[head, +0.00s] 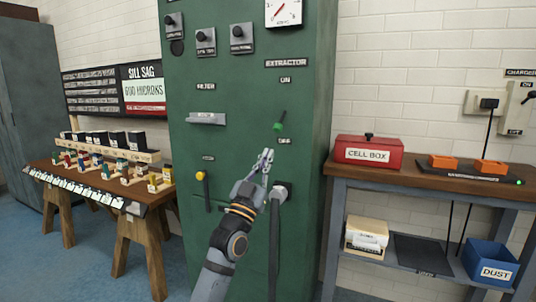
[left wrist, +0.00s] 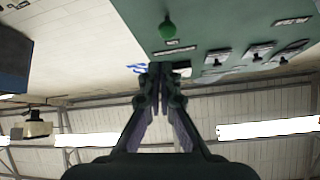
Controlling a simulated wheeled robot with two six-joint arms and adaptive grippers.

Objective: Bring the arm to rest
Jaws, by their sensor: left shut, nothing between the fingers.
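My left gripper (head: 266,160) is raised in front of the green extractor cabinet (head: 230,150) in the head view. Its fingers are together and empty, pointing up just below a green-tipped lever (head: 279,126) beside the ON and OFF labels. In the left wrist view the closed fingers (left wrist: 155,72) point toward the cabinet, with the green knob (left wrist: 168,30) apart from them, above. My right gripper shows in neither view.
A wooden bench (head: 430,180) at right holds a red CELL BOX (head: 368,152) and orange blocks; a blue DUST bin (head: 490,262) sits on its lower shelf. Blue floor shows at left.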

